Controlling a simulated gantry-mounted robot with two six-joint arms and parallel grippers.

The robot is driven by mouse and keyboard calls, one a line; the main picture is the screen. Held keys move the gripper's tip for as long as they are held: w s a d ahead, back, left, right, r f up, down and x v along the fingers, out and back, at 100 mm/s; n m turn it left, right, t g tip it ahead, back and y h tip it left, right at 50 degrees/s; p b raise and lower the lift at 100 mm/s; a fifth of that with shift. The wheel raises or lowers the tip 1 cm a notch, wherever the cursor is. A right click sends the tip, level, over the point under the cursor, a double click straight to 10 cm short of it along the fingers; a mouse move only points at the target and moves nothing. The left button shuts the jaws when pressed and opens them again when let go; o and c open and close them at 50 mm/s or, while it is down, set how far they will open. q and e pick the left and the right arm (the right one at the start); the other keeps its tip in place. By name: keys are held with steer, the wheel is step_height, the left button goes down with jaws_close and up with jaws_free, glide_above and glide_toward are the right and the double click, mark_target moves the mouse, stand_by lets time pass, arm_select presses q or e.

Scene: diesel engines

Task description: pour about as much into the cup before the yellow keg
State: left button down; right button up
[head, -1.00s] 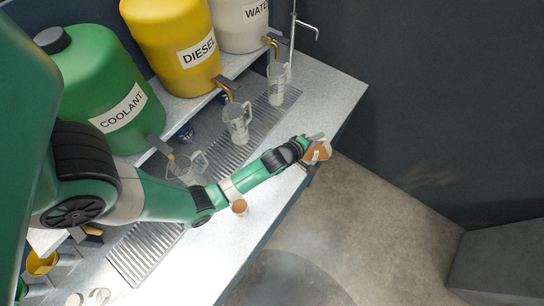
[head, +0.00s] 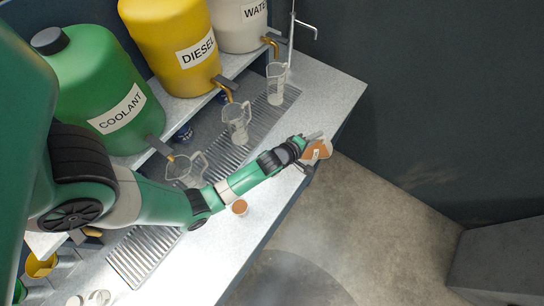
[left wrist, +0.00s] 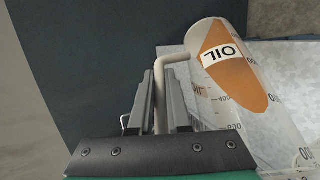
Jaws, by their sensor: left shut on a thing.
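The yellow keg (head: 170,42), labelled DIESEL, stands on the raised shelf. A clear measuring cup (head: 237,124) with a handle stands before it, below its tap, and looks empty. My right gripper is not in view.
The green COOLANT keg (head: 105,100) and white WATER keg (head: 240,25) flank the yellow one. Other clear cups stand before them (head: 186,170) (head: 276,84). Grated drains (head: 143,255) line the counter.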

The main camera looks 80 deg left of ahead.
arm_select(q)
steer(key=shift+s+r+t+b, duration=0.4)
steer(key=shift+s+r+b, duration=0.1)
steer(key=shift+s, duration=0.25)
steer(key=shift+s+r+t+b, duration=0.4)
steer(key=shift+s+r, duration=0.1)
steer(key=shift+s, duration=0.2)
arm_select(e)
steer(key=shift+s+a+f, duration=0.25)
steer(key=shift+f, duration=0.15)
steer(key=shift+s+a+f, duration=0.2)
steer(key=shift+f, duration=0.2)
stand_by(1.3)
arm_select(q)
steer(key=shift+s+r+n+t+y+b, duration=0.4)
steer(key=shift+s+r+b, duration=0.05)
steer(key=shift+s+b, duration=0.1)
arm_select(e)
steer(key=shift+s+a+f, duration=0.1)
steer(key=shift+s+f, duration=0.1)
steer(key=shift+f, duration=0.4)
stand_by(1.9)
